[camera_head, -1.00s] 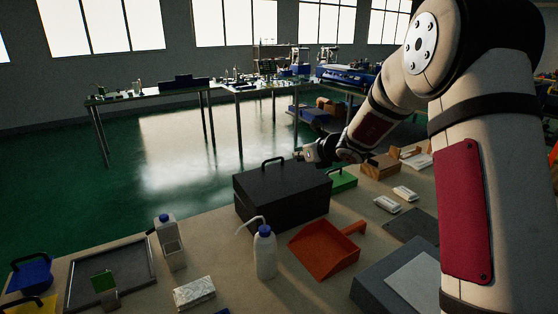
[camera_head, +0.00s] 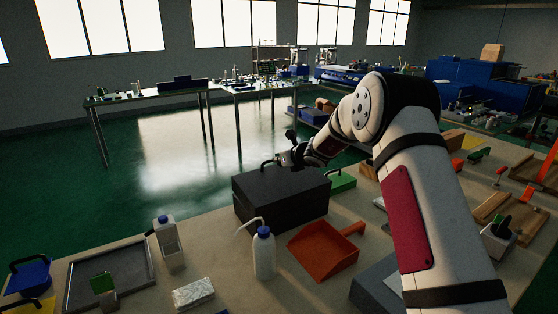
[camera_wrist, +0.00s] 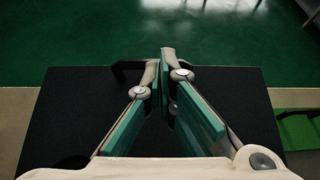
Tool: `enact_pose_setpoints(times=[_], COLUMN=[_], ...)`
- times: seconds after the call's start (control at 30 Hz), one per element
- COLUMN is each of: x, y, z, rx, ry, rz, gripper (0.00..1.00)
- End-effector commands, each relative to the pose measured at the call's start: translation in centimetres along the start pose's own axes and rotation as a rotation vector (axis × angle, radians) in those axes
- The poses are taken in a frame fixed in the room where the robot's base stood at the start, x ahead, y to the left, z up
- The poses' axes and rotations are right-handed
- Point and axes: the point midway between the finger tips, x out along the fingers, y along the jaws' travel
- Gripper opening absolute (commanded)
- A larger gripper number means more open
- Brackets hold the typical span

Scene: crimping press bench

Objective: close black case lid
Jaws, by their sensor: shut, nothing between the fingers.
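The black case (camera_head: 283,199) stands on the bench, and its lid looks down flat on the body. It has a black handle on top, partly hidden behind my gripper. In the wrist view the dark lid top (camera_wrist: 70,125) fills the middle, with the handle (camera_wrist: 128,69) at its far edge. My gripper (camera_head: 284,160) is above the top of the case by the handle, and its fingers (camera_wrist: 166,52) are shut and empty. Whether the fingertips touch the lid or handle I cannot tell.
A white wash bottle (camera_head: 264,254) and an orange dustpan (camera_head: 322,252) stand in front of the case. A grey tray (camera_head: 140,278), a clear bottle (camera_head: 170,248) and a marbled block (camera_head: 193,293) lie at the left.

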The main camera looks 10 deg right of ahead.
Motion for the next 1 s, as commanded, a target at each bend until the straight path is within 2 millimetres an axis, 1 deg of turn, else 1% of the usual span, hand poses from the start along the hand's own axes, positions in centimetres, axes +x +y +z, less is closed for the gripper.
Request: enact_pose_setpoints(times=[0.33, 0.67, 1.0], x=[0.3, 2.4, 1.5], y=[0.0, 0.0, -0.2], z=[-0.1, -0.9, -0.5], rx=[-0.001, 0.000, -0.001], ry=[0.000, -0.001, -0.001], rz=[0.000, 0.000, 0.000], gripper=[0.00, 0.00, 0.00])
